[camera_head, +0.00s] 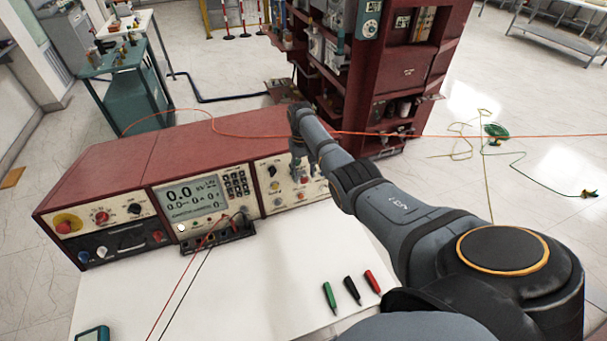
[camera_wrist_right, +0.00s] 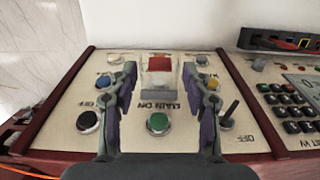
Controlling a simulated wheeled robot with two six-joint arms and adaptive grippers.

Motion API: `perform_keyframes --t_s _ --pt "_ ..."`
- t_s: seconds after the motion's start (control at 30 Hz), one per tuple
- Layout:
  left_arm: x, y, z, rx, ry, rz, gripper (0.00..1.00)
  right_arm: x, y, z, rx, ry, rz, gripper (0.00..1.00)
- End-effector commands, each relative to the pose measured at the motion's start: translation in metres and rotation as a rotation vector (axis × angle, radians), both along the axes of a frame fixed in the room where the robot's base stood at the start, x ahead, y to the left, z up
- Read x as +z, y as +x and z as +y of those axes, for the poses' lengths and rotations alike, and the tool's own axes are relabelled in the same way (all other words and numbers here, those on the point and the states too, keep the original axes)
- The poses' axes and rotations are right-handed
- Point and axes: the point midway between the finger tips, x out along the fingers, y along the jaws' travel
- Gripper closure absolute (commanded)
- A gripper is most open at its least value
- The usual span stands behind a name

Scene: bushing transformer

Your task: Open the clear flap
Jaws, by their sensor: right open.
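The clear flap (camera_wrist_right: 159,80) shows in the right wrist view as a see-through cover over a red switch (camera_wrist_right: 160,63), above the "MAIN ON" label, which appears upside down. It looks closed, though its edges are faint. My right gripper (camera_wrist_right: 160,74) is open, with one finger on each side of the flap and nothing between them but the panel behind. I cannot tell whether either finger touches the flap. In the head view my right gripper (camera_head: 306,172) points down at the right section of the red console (camera_head: 170,150), and the arm hides part of it. My left gripper is out of view.
A green button (camera_wrist_right: 158,123) and a black button (camera_wrist_right: 88,121) sit close to the fingers. Green, black and red pens (camera_head: 352,290) lie on the white tabletop (camera_head: 270,280). An orange cable (camera_head: 450,136) crosses behind my arm. A red cabinet (camera_head: 400,75) stands behind.

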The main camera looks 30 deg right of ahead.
Motion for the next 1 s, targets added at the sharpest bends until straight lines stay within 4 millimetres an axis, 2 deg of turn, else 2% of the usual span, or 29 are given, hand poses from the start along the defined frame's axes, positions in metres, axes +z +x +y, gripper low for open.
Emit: perform_keyframes --t_s 0.3,0.5,0.63,1.0 --pt "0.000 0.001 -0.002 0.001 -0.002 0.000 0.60 0.073 0.009 -0.002 0.001 0.000 -0.003 0.51" --pt "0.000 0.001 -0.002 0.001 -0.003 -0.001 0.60 0.104 0.013 -0.003 0.000 0.000 -0.001 0.51" --pt "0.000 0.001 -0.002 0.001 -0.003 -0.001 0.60 0.111 0.013 -0.003 0.000 0.000 0.001 0.51" --pt "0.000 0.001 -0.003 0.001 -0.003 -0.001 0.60 0.111 0.013 -0.003 0.000 0.000 0.000 0.51"
